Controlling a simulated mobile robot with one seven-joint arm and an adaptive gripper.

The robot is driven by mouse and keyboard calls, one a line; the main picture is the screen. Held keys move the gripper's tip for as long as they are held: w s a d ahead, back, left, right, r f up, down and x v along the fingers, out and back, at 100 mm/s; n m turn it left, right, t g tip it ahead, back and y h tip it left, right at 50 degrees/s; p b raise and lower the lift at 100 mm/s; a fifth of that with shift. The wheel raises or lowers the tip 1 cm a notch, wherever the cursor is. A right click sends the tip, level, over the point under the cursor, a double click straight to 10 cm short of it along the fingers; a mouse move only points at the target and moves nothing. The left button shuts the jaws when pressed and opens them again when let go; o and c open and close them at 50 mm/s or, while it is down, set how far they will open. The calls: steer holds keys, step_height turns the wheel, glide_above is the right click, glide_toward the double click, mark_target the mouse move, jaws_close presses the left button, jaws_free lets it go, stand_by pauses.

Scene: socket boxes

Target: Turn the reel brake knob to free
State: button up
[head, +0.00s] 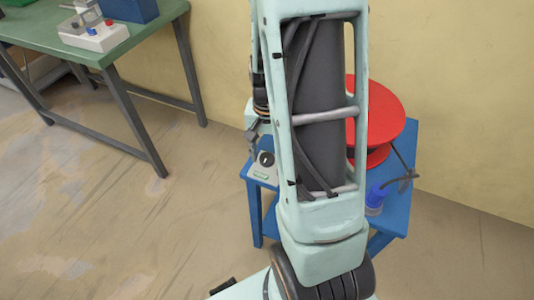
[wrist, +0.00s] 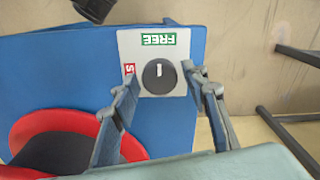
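The brake knob (wrist: 159,76) is a round dark knob on a light plate (wrist: 123,43). Its short white mark points up in the wrist view, toward the green FREE label (wrist: 158,39). A red label (wrist: 129,69) left of the knob is partly hidden by a finger. My gripper (wrist: 163,78) is open, with one fingertip on each side of the knob and gaps showing. In the head view the knob (head: 266,158) sits at the left edge of a blue table, close by my gripper (head: 251,148), which is partly hidden behind my arm.
A red reel (head: 385,120) stands on the blue table (head: 405,165), partly behind my arm. A blue connector (head: 376,195) with a dark cable is at its front right. A green workbench (head: 60,35) with a socket box (head: 95,37) stands at far left. The floor between is clear.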

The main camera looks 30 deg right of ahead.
mark_target(267, 157)
steer(key=shift+o, duration=0.3)
step_height(267, 157, up, 12)
stand_by(0.5)
stand_by(0.3)
